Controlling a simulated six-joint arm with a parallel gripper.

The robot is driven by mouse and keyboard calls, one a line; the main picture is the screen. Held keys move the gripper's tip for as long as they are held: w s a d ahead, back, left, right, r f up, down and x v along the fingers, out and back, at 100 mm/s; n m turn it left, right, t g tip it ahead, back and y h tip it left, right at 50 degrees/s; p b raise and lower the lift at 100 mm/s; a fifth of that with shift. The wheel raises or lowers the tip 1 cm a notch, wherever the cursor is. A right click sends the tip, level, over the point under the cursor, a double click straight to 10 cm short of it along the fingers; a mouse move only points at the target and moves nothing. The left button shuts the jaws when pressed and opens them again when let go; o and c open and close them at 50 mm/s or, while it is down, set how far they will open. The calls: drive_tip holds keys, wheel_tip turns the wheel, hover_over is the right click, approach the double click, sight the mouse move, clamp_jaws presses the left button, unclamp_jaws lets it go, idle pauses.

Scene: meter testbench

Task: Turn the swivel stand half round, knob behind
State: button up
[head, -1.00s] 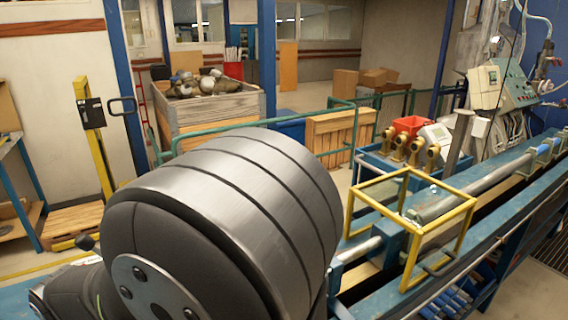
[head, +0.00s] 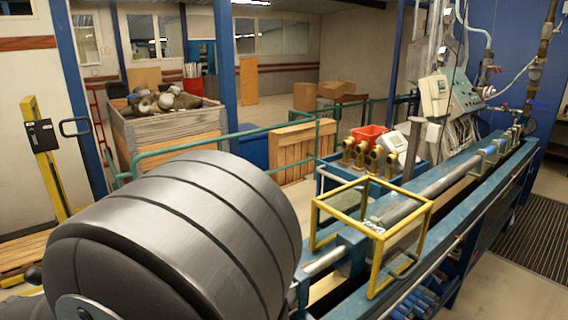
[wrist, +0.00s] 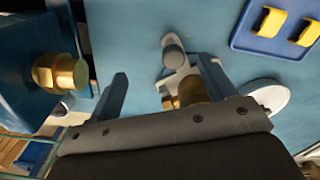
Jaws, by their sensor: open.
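My gripper (wrist: 162,70) is open in the wrist view, its two dark fingers apart above a blue surface. A pale grey piece with a rounded grey knob (wrist: 173,50) lies just beyond and between the fingertips. A brass part (wrist: 187,92) shows between the fingers, near the right one, partly hidden by the gripper. The grey piece may be the swivel stand, but I cannot tell for sure. No contact with the fingers is clear. The gripper is not visible in the head view, where my large grey arm link fills the lower left.
In the wrist view, a blue tray (wrist: 290,45) with yellow pieces lies upper right, a white disc (wrist: 264,97) right, and a brass fitting (wrist: 62,73) left. In the head view, a yellow frame (head: 373,232) stands on the blue bench (head: 470,200), near brass meters (head: 366,155) and a red bin (head: 370,137).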

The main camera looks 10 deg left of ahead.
drive_tip(key=shift+r, duration=2.2)
drive_tip(key=n, duration=0.1)
drive_tip(key=r+n, duration=0.1)
drive_tip(key=s+n, duration=0.1)
drive_tip(key=n, duration=0.1)
drive_tip(key=shift+a+r, duration=0.1)
drive_tip(key=shift+r, duration=0.15)
drive_tip(key=n, duration=0.1)
drive_tip(key=r+n, duration=0.1)
drive_tip(key=n, duration=0.1)
drive_tip(key=shift+s, duration=0.4)
drive_tip(key=shift+f, duration=2.85)
drive_tip(key=shift+f, duration=0.15)
drive_tip(key=shift+f, duration=0.75)
drive_tip(key=shift+f, duration=0.25)
